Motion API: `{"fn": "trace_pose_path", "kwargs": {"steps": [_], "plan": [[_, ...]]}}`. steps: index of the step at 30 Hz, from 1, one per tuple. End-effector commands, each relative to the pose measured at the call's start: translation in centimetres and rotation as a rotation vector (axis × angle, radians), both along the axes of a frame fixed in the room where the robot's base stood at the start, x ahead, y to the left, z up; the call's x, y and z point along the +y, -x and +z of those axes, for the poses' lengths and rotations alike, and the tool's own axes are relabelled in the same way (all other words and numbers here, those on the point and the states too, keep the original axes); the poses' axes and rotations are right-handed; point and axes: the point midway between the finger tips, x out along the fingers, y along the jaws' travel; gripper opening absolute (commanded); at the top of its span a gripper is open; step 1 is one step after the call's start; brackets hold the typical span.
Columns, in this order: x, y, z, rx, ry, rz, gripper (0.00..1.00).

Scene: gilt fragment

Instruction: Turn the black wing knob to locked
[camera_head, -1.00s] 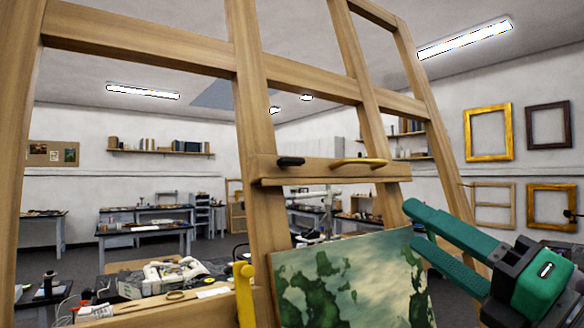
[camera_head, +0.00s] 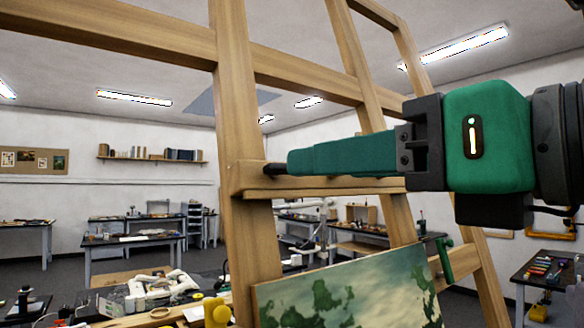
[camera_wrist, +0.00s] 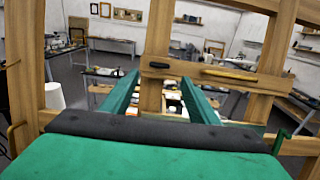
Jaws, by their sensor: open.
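The black wing knob (camera_head: 275,168) sits on the wooden ledge of the easel, at its left upright. In the head view only its left end shows, with my gripper (camera_head: 291,162) covering the rest. In the wrist view the knob (camera_wrist: 160,65) lies about level along the ledge. My gripper is open and empty, its two green fingers pointing at the ledge. In the wrist view the knob appears between and just beyond the fingertips (camera_wrist: 161,80). I cannot tell whether they touch it. No locked mark can be read.
A long brass handle (camera_wrist: 233,74) is on the same ledge, right of the knob. A painting (camera_head: 350,292) stands below. The easel's uprights (camera_head: 238,90) stand close to the gripper.

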Motion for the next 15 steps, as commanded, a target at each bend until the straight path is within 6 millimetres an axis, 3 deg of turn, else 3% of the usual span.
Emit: {"fn": "trace_pose_path", "kwargs": {"steps": [9,15], "plan": [[3.2,-4.5,-0.1,0.002,0.000,-0.002,0.55],[4.5,-6.5,0.0,0.002,-0.002,-0.004,0.55]]}}
